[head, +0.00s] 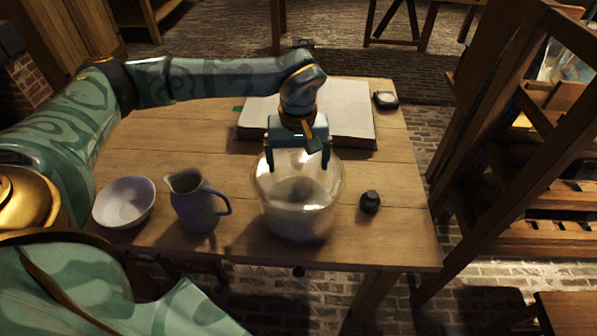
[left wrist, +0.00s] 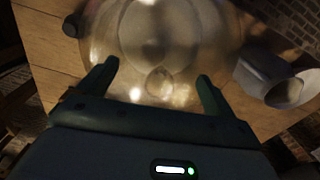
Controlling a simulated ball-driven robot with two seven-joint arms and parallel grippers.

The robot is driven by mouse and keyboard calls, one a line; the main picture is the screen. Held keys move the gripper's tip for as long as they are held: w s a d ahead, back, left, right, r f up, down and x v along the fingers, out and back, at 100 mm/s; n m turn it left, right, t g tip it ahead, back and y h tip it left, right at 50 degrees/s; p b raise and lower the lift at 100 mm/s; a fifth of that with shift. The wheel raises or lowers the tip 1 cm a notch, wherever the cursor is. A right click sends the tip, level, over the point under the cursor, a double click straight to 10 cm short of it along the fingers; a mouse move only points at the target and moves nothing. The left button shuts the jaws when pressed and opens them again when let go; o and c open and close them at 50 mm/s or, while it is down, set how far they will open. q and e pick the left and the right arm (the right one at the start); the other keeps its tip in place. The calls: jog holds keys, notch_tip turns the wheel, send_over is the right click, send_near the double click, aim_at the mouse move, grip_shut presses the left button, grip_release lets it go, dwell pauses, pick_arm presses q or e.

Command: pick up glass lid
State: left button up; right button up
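A clear round glass jar (head: 300,215) stands upright near the front of the wooden table. The glass lid (head: 290,163) appears to lie on its mouth; its rim is hard to tell from the jar. In the left wrist view a small round knob of the lid (left wrist: 160,82) shows between my fingers, with the glass jar (left wrist: 150,30) beyond it. My left gripper (head: 298,164) points down over the jar, its fingers spread to either side of the jar's top. It is open and empty, and it also shows in the left wrist view (left wrist: 157,80). My right gripper is not in view.
A grey pitcher (head: 195,205) and a white bowl (head: 125,202) stand left of the jar. A small dark stoppered pot (head: 370,202) is to its right. An open book (head: 345,120) lies behind, with a small dark dish (head: 385,100) beside it. A wooden rack (head: 520,150) stands right of the table.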

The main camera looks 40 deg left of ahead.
pick_arm(q)
jog(key=shift+s+f, duration=0.1)
jog(key=shift+s, duration=0.05)
grip_shut()
